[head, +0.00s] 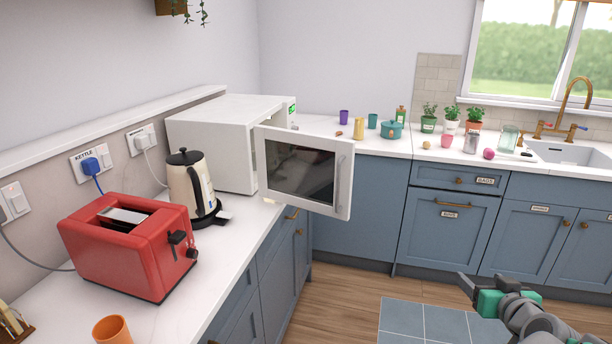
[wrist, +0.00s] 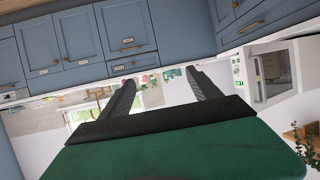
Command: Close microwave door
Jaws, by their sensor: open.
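The white microwave (head: 215,140) stands on the left counter. Its door (head: 305,172) is swung wide open, sticking out past the counter edge, with a dark window and a vertical handle (head: 339,185) at its free edge. In the wrist view, which is upside down, the microwave door (wrist: 270,76) shows at the right. My gripper (head: 467,284) is at the lower right of the head view, well to the right of the door and apart from it. In the wrist view its two fingers (wrist: 160,76) are spread, with nothing between them.
A kettle (head: 192,188) stands in front of the microwave, with a red toaster (head: 130,245) nearer. An orange cup (head: 113,330) is at the front. Pots and small items line the back counter beside the sink (head: 575,152). The floor (head: 345,290) below the door looks clear.

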